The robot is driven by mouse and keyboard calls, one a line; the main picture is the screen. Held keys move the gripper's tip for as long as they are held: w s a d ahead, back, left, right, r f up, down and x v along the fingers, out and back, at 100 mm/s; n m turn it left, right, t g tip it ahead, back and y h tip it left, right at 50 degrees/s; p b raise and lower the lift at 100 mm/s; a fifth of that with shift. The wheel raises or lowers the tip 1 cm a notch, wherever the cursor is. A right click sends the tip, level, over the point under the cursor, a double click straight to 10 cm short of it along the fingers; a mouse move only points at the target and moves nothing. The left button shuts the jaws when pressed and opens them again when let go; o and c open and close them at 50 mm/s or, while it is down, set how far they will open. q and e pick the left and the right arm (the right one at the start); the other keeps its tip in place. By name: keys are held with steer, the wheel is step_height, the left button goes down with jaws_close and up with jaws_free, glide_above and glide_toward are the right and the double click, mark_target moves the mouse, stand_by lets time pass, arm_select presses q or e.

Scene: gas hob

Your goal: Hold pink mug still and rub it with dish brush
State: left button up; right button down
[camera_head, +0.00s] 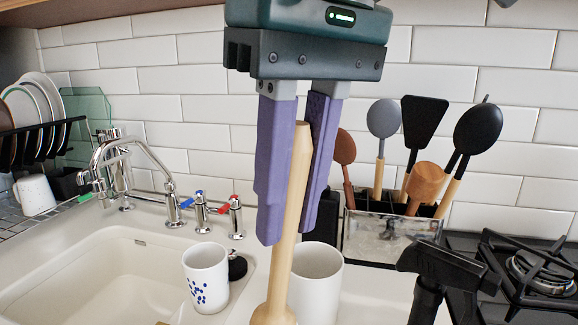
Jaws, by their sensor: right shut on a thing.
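My right gripper (290,225) comes down from the top with its purple fingers pointing downward. It is shut on a pale wooden handle, which I take to be the dish brush (283,262). The handle is nearly upright and leans slightly, widening at its lower end, which the bottom edge cuts off; no bristles show. No mug that looks pink is in view. A white mug with blue dots (206,275) stands left of the handle, and a plain white cup (318,284) stands right of it, partly behind the handle. My left gripper is not in view.
A sink (95,275) with a chrome tap (130,165) lies left. A utensil holder (380,235) stands behind on the right. A black object (440,268) stands in front, near the gas hob (535,275). A dish rack (40,135) is far left.

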mark_target(287, 308)
step_height(287, 308, down, 8)
steer(key=shift+f, duration=0.25)
stand_by(0.5)
steer(key=shift+f, duration=0.65)
stand_by(0.9)
steer(key=shift+w+a, duration=0.1)
